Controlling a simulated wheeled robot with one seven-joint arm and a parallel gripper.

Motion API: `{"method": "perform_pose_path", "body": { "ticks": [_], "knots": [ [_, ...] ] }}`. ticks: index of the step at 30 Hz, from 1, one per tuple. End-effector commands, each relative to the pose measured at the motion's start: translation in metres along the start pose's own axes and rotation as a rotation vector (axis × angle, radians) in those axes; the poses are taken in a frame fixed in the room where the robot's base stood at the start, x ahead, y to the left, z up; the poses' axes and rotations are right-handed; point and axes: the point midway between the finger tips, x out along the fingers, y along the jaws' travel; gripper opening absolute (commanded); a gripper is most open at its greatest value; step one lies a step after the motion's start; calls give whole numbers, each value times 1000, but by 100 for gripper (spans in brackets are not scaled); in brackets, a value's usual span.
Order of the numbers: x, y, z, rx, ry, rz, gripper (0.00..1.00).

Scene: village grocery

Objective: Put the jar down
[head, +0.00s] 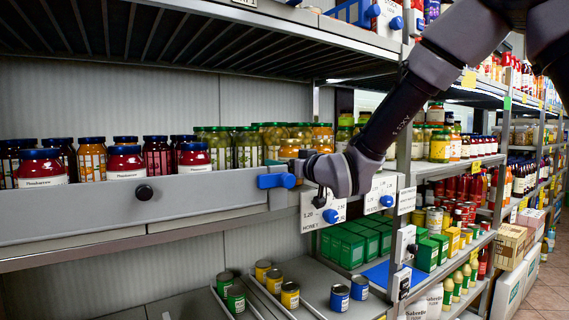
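My arm comes down from the upper right, and its rounded grey wrist ends at the front rail of the middle shelf (110,206). My gripper (308,160) is mostly hidden there by the wrist and rail, and its fingers cannot be made out. No jar is clearly seen in its hold. Jars with yellow-orange contents (322,137) and green jars (247,147) stand on the shelf just behind and left of it. Red jars with blue lids and white labels, one (41,168) at far left and another (125,162), stand near the rail. Which jar is meant cannot be told.
An upper shelf (200,45) hangs above. Below are small cans (290,294) in racks and green boxes (350,247). More stocked shelves run off right beside the tiled floor (545,292).

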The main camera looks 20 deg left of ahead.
Motion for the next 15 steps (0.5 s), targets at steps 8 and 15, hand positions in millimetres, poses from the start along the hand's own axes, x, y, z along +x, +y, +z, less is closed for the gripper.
{"method": "perform_pose_path", "body": {
  "ticks": [8, 15],
  "knots": [
    [0, 0, 2, 0, 0, 0, 100],
    [0, 0, -1, 0, 1, 0, 100]
  ]
}}
